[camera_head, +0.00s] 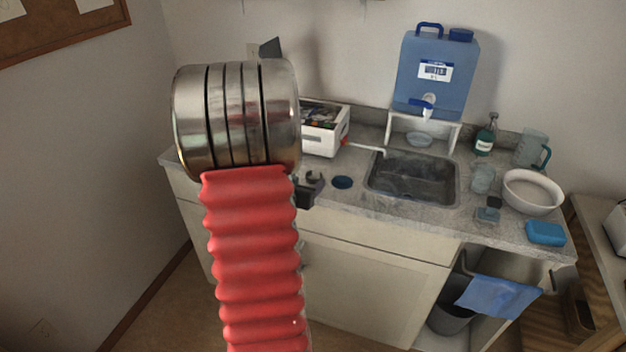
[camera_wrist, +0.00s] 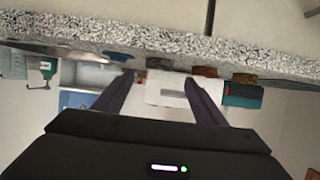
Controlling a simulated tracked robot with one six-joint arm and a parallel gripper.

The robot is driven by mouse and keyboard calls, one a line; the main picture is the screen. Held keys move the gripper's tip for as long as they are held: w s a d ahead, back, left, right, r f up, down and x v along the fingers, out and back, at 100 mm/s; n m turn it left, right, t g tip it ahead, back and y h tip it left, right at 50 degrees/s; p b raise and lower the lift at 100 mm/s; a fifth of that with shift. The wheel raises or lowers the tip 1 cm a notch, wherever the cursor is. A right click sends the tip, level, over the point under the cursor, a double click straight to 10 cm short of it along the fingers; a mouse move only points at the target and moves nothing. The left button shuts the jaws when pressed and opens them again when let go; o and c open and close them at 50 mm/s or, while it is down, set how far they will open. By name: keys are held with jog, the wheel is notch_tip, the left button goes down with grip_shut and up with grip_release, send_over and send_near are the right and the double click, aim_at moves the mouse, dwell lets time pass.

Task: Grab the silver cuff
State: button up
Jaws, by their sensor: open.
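I cannot make out a separate silver cuff on the counter in either view. My gripper (camera_wrist: 159,78) is open in the wrist view, with its two dark fingers spread apart and nothing held between them. A white box (camera_wrist: 168,96) shows beyond the fingers, in an upside-down picture. In the head view, part of my gripper (camera_head: 311,187) shows dark at the counter's front edge, left of a dark blue disc (camera_head: 342,182). My red ribbed arm with its banded metal end hides the counter's left part.
The stone counter (camera_head: 375,208) holds a white box (camera_head: 323,132) of dark items, a sink (camera_head: 412,178), a blue water container (camera_head: 433,75), a green bottle (camera_head: 486,137), a white bowl (camera_head: 533,193) and a blue sponge (camera_head: 546,233). A blue cloth (camera_head: 498,297) hangs below.

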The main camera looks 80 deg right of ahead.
jog(key=shift+d+f, duration=0.15)
jog(key=shift+d, duration=0.15)
jog(key=shift+d, duration=0.1)
jog(key=shift+x, duration=2.5)
jog(key=shift+s+f, duration=0.1)
jog(key=shift+c, duration=0.6)
jog(key=c, duration=1)
notch_tip(320, 180, up, 10)
